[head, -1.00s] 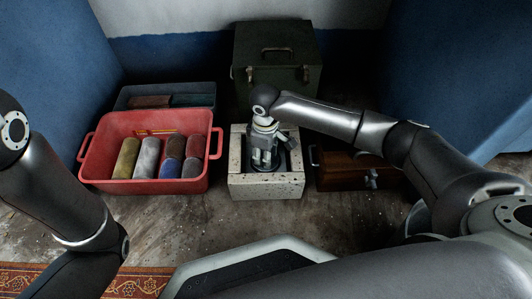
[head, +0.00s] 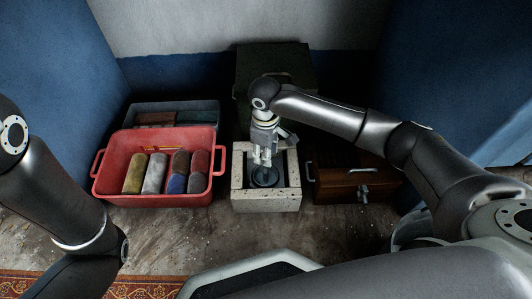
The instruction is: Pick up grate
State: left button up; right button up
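The pale stone washtrough (head: 266,202) stands on the floor in the middle of the head view. Inside it lies a dark round piece (head: 266,179), which looks like the grate; its details are too small to make out. My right gripper (head: 262,162) points down over the trough, its fingertips just above or at the far part of the round piece. I cannot tell whether it touches the piece or whether its fingers are closed. My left arm shows at the left edge, but its gripper is out of view.
A red crate (head: 150,200) with several coloured rolls stands left of the trough, a grey-blue bin (head: 205,116) behind it. A brown wooden box (head: 340,188) stands close on the right. A dark green case (head: 290,62) is behind. Bare floor lies in front.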

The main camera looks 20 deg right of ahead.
aim_at(324, 146)
jog(key=k+j, duration=0.2)
jog(key=k, duration=0.3)
jog(key=k+j, duration=0.25)
jog(key=k, duration=0.2)
